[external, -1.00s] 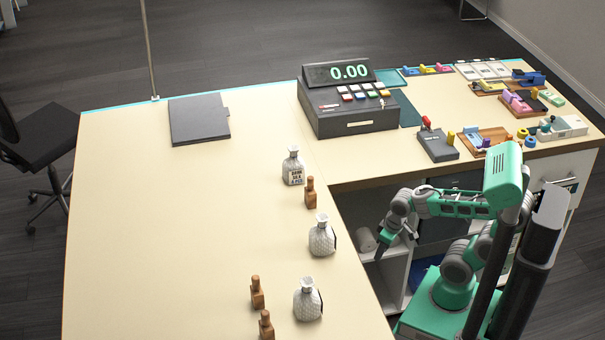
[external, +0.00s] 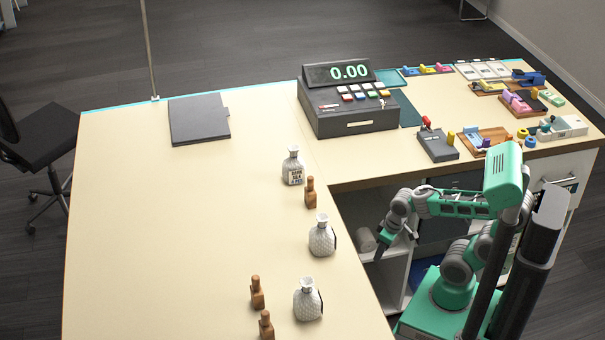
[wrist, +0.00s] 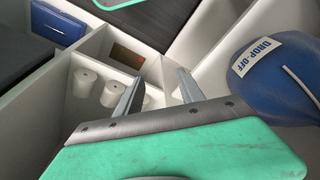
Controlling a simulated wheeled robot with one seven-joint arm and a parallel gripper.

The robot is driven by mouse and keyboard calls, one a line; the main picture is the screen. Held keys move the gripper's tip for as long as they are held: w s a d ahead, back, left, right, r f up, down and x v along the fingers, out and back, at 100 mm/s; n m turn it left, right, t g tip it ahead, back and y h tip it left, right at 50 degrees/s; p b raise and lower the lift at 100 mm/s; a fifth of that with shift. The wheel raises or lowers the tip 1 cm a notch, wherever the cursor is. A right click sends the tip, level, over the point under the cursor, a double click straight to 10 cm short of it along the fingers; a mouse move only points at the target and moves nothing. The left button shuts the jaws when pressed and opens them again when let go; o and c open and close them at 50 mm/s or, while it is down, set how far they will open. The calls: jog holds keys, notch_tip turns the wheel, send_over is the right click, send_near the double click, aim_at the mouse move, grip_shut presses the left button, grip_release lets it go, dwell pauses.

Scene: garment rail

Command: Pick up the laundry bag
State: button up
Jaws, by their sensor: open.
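A rounded blue bag (wrist: 275,75) with a white "DROP-OFF" label is at the right of the wrist view, partly cut off by the frame edge. I take it to be the laundry bag. A small patch of blue (external: 428,276) shows low beside my base in the external view, mostly hidden by my arm. My gripper (wrist: 157,88) is open and empty, its two fingers apart over the shelf compartments, to the left of the bag. It also shows in the external view (external: 388,243), beside the counter's inner edge. The gripper and bag appear apart.
White rolls (wrist: 86,82) stand in a shelf compartment below my fingers, between white dividers. The counter (external: 190,220) edge is close to my gripper, with glass bottles (external: 322,238) and small brown bottles (external: 310,192) on it. A cash register (external: 348,105) stands behind.

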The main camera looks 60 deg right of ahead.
jog(key=o, duration=1)
